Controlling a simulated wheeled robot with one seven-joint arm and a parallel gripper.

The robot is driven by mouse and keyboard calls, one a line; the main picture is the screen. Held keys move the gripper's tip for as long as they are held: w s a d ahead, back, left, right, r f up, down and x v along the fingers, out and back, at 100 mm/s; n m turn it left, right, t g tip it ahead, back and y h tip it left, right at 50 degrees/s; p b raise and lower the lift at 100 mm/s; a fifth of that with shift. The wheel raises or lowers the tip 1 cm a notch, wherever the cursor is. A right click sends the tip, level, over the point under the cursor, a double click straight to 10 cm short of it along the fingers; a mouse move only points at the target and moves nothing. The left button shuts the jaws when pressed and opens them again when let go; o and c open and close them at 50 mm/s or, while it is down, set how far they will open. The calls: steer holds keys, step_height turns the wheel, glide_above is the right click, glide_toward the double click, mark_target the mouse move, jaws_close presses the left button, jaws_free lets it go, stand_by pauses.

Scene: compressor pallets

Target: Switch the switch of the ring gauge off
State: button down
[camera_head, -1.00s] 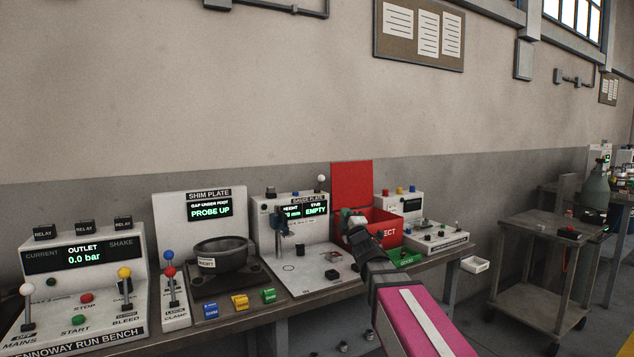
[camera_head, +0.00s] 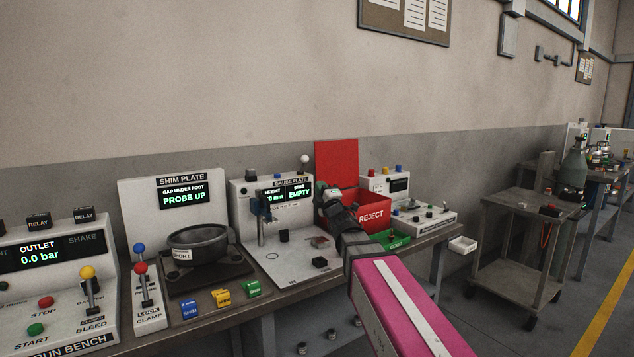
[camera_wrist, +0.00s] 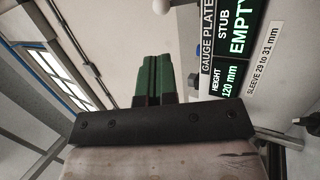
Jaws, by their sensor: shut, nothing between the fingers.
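The gauge plate station (camera_head: 236,215) has a lit display reading STUB EMPTY and a height; the wrist view shows the same display (camera_wrist: 232,70) reading 120 mm. No label saying ring gauge is readable. A lever with a white ball knob (camera_head: 304,158) stands up at the station's top right. My gripper (camera_head: 322,188) is shut and empty, right of the display and below the white knob, apart from the knob in the picture. In the wrist view its green fingers (camera_wrist: 152,75) are together, pointing at plain wall. Contact with the panel cannot be told.
A red REJECT bin (camera_head: 372,217) and a green tray (camera_head: 396,239) stand right of my gripper. A red panel (camera_head: 337,163) rises behind it. Left are the shim plate station (camera_head: 140,200) and the run bench (camera_head: 45,280). A trolley (camera_head: 520,214) stands right.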

mark_target(306, 160)
steer(key=x, duration=1.3)
steer(key=shift+w, duration=0.1)
